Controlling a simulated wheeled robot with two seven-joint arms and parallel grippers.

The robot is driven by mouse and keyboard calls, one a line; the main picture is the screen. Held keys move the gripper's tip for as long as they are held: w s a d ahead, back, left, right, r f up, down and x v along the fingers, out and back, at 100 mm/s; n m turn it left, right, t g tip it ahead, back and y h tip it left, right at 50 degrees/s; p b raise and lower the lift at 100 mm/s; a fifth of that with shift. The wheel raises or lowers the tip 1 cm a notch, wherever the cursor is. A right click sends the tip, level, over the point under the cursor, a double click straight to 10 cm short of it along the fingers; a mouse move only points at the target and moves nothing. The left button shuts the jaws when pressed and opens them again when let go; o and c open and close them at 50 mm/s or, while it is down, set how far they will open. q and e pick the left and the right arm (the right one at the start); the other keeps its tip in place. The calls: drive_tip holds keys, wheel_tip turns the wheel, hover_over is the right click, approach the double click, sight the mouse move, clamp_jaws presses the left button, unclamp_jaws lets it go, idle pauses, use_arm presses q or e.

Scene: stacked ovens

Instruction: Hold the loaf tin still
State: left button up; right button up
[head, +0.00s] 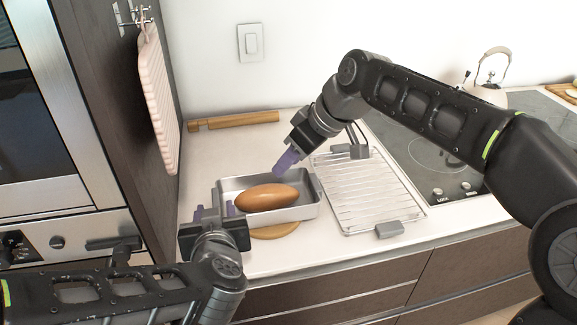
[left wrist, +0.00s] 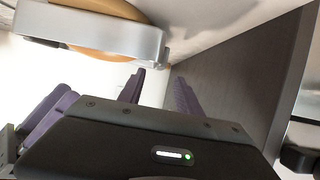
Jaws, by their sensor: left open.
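The loaf tin (head: 288,214) is a shallow grey metal pan on the counter, with a brown loaf (head: 266,197) lying in it. It rests partly over a round wooden board (head: 276,231). My left gripper (head: 215,211) is open with purple fingers at the tin's left end; contact with the tin cannot be told. In the left wrist view the tin (left wrist: 90,30) is beyond the fingers, and the space between my left fingertips (left wrist: 156,80) looks empty. My right gripper (head: 281,170) points down at the tin's far side above the loaf; its fingers overlap, so its opening is unclear.
A wire rack (head: 365,190) with grey end pieces lies right of the tin. A cooktop (head: 440,150) and a kettle (head: 487,90) are further right. A wooden piece (head: 235,120) lies behind. The dark oven cabinet (head: 105,110) with a hanging pink board (head: 158,100) bounds the left.

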sight(216, 198)
drive_tip(key=shift+s+a+f+n+g+h, duration=0.15)
drive_tip(key=shift+s+n, duration=0.1)
drive_tip(key=shift+s, duration=0.2)
drive_tip(key=shift+s+a+f+n+g+h, duration=0.15)
drive_tip(key=shift+s+n, duration=0.1)
drive_tip(key=shift+s, duration=0.2)
drive_tip(key=shift+d, duration=0.1)
use_arm(q)
drive_tip(key=shift+x, duration=3.95)
clamp_jaws()
